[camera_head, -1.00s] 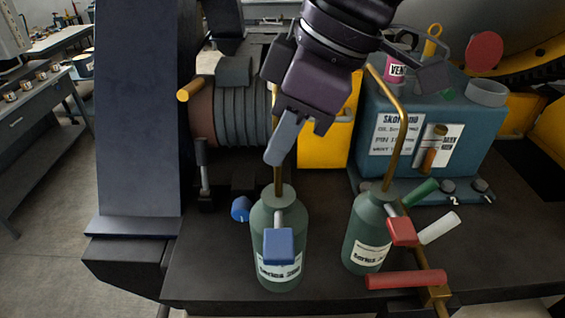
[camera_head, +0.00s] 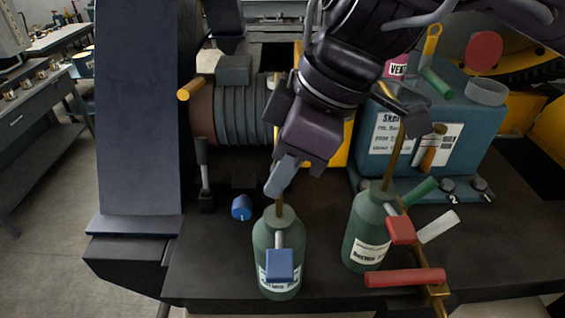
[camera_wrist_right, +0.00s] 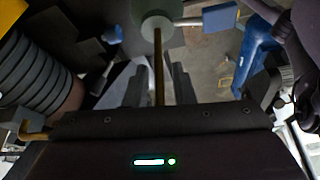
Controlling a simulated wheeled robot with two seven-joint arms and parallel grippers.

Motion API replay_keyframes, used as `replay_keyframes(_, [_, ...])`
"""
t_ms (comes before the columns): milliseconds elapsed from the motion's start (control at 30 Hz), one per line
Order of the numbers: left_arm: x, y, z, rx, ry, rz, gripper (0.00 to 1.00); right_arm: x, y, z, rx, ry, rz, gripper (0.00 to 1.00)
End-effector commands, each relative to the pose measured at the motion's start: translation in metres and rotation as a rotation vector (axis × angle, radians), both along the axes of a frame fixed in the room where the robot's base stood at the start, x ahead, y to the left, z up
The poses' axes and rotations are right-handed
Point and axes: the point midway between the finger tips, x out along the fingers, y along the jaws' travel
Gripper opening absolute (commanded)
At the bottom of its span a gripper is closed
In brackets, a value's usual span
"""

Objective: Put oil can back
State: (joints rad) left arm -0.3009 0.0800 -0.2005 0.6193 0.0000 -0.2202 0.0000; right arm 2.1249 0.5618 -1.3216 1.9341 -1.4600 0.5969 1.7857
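A green oil can (camera_head: 264,240) with a white label, a blue trigger pad and a thin brass spout is at the front of the dark bench. My right gripper (camera_head: 283,180) is over it, its fingers around the spout; the far finger is mostly hidden. In the right wrist view the spout (camera_wrist_right: 158,70) runs between my fingers, and the can's top (camera_wrist_right: 160,28) shows beyond. I cannot tell whether the can's base touches the bench. A second green oil can (camera_head: 359,232) with a red trigger pad stands to the right. My left gripper is not in view.
A blue-grey tank (camera_head: 470,145) with labels stands behind at the right. A red-gripped brass bar (camera_head: 405,278) lies in front of the second can. A blue knob (camera_head: 241,207) is left of the first can. Bare bench (camera_head: 210,260) lies at the left.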

Motion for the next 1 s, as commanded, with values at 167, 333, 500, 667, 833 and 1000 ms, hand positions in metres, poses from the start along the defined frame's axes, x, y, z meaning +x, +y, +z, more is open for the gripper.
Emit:
replay_keyframes(167, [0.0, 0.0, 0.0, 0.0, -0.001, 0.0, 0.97, 0.0, 0.0, 0.0, 0.0, 0.0, 0.0, 0.31])
replay_keyframes(333, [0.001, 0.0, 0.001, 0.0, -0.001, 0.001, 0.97, 0.0, 0.0, 0.002, 0.0, 0.0, 0.0, 0.31])
replay_keyframes(500, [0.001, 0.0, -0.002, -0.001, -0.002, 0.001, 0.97, 0.0, -0.004, 0.012, -0.001, -0.004, -0.003, 0.31])
replay_keyframes(667, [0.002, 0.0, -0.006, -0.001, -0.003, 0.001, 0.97, -0.002, -0.013, 0.036, 0.0, -0.007, -0.004, 0.31])
replay_keyframes(833, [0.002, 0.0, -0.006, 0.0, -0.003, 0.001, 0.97, -0.005, -0.025, 0.067, 0.0, -0.006, -0.004, 0.31])
replay_keyframes(1000, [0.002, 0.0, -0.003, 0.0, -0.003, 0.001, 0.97, -0.007, -0.036, 0.093, 0.001, -0.005, -0.003, 0.31])
